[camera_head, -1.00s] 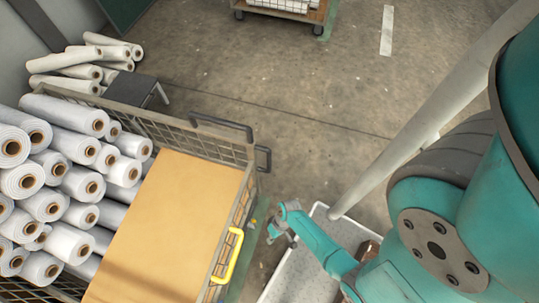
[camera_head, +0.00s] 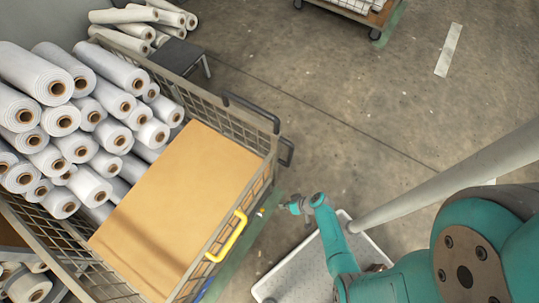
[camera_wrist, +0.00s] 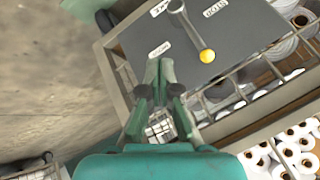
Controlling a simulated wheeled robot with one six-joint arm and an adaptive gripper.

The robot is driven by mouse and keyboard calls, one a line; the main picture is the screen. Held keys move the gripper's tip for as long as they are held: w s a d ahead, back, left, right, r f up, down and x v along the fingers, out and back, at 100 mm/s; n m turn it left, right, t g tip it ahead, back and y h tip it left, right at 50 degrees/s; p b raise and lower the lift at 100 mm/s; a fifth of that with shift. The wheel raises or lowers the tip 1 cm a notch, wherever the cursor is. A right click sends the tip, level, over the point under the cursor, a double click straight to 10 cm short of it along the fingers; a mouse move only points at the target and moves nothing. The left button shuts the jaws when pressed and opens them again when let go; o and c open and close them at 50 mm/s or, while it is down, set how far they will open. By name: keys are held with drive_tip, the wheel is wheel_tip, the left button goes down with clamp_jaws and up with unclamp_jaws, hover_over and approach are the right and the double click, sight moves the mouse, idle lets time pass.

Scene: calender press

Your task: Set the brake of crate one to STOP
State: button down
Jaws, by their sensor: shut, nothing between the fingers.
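In the wrist view a dark grey brake plate (camera_wrist: 140,42) sits at the end of a wire-mesh crate. A grey lever (camera_wrist: 192,28) with a yellow ball knob (camera_wrist: 207,56) lies across it. A white STOP label (camera_wrist: 215,9) is upside down at the top, right of the lever. Another label (camera_wrist: 160,50), hard to read, is left of the knob. My gripper (camera_wrist: 160,66) is shut and empty, left of the knob and apart from it. In the head view my gripper (camera_head: 292,205) is right of the crate (camera_head: 268,158); a small yellow spot (camera_head: 262,211) shows between them.
The crate holds white rolls (camera_head: 85,120) and a brown board (camera_head: 185,195), with a yellow handle (camera_head: 231,238) on its side. A pale tray-like platform (camera_head: 345,265) and a grey pole (camera_head: 440,178) are at the right. Open floor (camera_head: 330,110) lies behind.

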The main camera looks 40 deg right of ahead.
drive_tip(key=w+a+f, duration=0.3)
drive_tip(key=a, duration=0.2)
drive_tip(key=shift+w+a+f, duration=0.25)
drive_tip(key=shift+a+f, duration=0.05)
drive_tip(key=shift+f, duration=0.05)
idle(0.3)
